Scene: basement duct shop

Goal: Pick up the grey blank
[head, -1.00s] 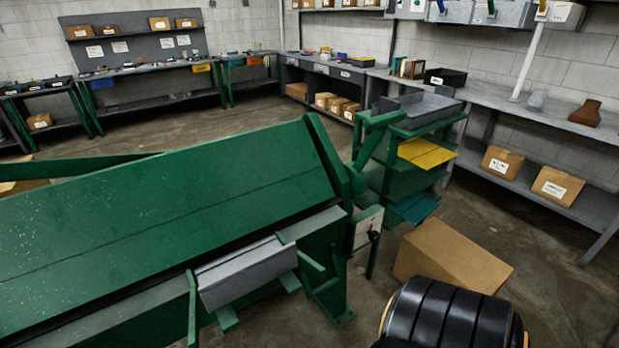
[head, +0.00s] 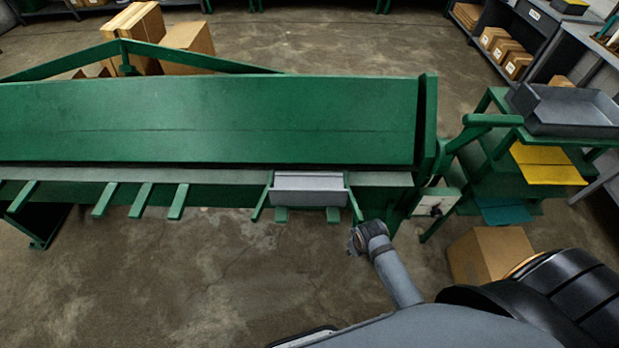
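A grey blank (head: 308,189), a pale sheet-metal piece with a raised lip along its back, rests on green brackets at the front edge of a long green bending machine (head: 200,118), towards its right end. One of my grey arms reaches in from the lower right. Its rounded wrist joint is just in front of and to the right of the blank, apart from it in the picture. No gripper fingers can be made out at that wrist. My other gripper is not in the picture.
Empty green support arms (head: 142,200) stick out from the machine left of the blank. At right stands a green rack (head: 495,172) with a grey tray (head: 575,127) on top and a yellow sheet (head: 547,165) below. A cardboard box (head: 488,255) sits on the floor. The front floor at left is clear.

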